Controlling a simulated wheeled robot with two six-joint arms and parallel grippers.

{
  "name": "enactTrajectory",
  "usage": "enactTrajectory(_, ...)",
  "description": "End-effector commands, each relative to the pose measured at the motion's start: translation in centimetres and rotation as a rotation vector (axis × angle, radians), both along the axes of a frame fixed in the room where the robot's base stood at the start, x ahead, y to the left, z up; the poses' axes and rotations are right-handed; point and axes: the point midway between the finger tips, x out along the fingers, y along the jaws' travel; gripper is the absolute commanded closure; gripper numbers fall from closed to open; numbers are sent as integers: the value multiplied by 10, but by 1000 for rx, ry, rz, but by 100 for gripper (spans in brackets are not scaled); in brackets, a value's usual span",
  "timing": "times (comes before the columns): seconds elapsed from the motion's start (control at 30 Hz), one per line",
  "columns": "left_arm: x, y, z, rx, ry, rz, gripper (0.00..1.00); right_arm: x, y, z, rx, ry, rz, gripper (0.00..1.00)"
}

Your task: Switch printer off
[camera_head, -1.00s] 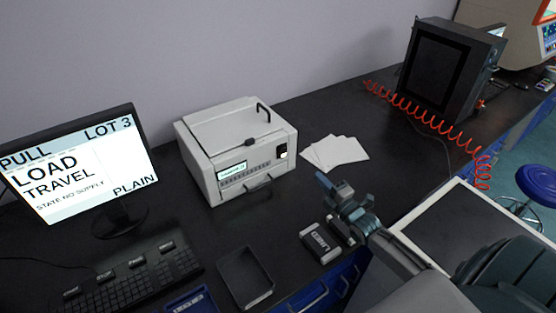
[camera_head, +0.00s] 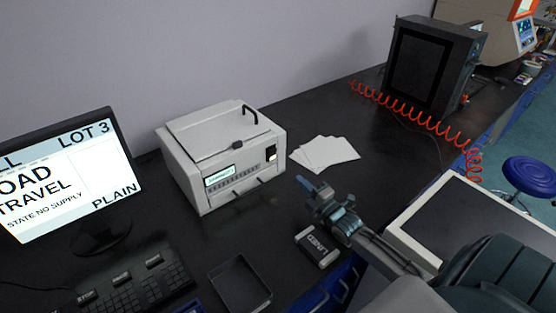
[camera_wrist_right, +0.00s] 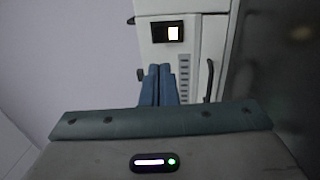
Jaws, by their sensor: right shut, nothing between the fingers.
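The printer (camera_head: 222,140) is a light grey box on the black bench, with a lit display (camera_head: 219,177) on its front. Its switch (camera_head: 271,153) is a black panel with a bright part, at the front's right end. My right gripper (camera_head: 308,184) is shut and empty, in front of and to the right of the printer, apart from the switch. Its closed blue fingers (camera_wrist_right: 159,84) point toward the printer front in the wrist view. My left gripper is out of view.
White sheets (camera_head: 325,152) lie right of the printer. A monitor (camera_head: 68,178) and keyboard (camera_head: 135,288) stand left. A red coiled hose (camera_head: 415,118) runs at the right.

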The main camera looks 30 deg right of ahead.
Motion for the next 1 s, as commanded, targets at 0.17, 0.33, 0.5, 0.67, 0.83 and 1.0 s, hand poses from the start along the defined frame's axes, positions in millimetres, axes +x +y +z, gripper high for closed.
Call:
enactTrajectory(0.17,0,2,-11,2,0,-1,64,33,3,3,1,-4,-2,100)
enactTrajectory(0.33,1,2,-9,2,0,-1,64,54,4,8,0,-3,-1,100)
enactTrajectory(0.5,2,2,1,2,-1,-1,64,76,5,14,1,-2,-3,100)
enactTrajectory(0.67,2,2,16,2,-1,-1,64,98,8,20,3,-2,-3,100)
enactTrajectory(0.83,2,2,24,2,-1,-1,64,115,9,19,2,-1,-2,100)
enactTrajectory(1.0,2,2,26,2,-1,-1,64,122,10,18,0,-1,-1,100)
